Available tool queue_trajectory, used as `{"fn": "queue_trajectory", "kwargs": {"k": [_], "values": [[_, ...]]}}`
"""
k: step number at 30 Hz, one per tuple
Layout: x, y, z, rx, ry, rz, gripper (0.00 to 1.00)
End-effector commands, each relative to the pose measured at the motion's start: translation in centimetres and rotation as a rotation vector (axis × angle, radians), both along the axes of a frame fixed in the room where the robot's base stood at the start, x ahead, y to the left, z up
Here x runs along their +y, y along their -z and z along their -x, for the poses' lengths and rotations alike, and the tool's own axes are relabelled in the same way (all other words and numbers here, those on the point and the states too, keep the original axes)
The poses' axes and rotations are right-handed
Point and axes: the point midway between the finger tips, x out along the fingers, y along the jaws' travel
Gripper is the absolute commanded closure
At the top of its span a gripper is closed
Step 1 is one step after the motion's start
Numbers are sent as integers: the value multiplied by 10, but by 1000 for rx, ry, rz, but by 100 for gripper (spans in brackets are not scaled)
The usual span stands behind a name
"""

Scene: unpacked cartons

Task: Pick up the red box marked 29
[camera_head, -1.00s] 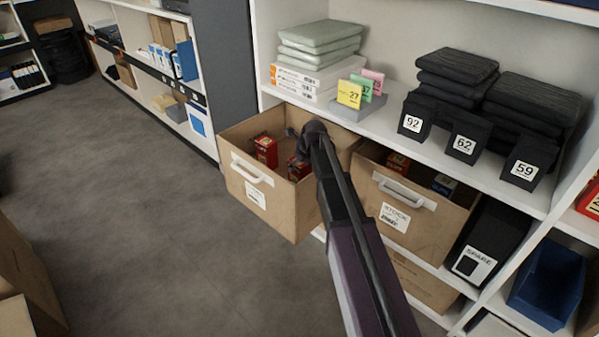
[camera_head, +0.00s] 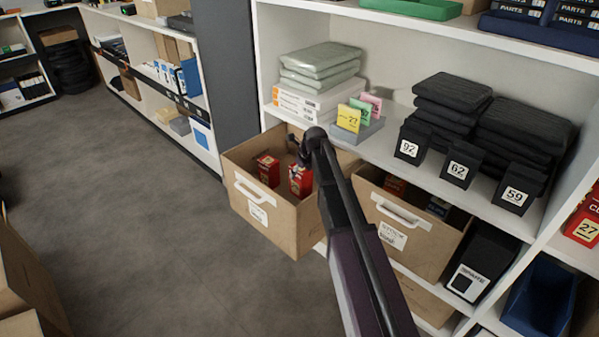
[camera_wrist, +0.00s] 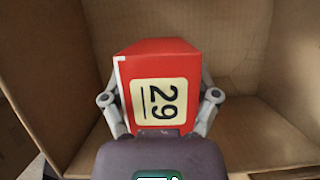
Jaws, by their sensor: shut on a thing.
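The red box marked 29 (camera_wrist: 150,60) fills the middle of the wrist view, its cream label turned sideways. My gripper (camera_wrist: 160,100) is shut on it, with one finger along each side. In the head view the red box (camera_head: 300,181) shows inside the open left carton (camera_head: 290,222), below the end of my arm. The fingers of my gripper (camera_head: 296,150) are small and partly hidden there. Another red box (camera_head: 267,169) stands in the same carton to the left.
A second open carton (camera_head: 425,247) stands to the right on the shelf, with items inside. Black bins marked 92 (camera_head: 410,145), 62 and 59 line the shelf above. Grey floor (camera_head: 150,220) lies free to the left.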

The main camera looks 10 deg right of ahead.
Motion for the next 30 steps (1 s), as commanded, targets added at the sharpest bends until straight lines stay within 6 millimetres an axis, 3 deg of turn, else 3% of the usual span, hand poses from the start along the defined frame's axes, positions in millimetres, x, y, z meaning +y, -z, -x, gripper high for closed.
{"fn": "queue_trajectory", "kwargs": {"k": [1,10,30], "values": [[0,-11,0,0,0,0,82],[0,-32,0,0,0,0,82],[0,-37,0,0,0,0,82]]}}
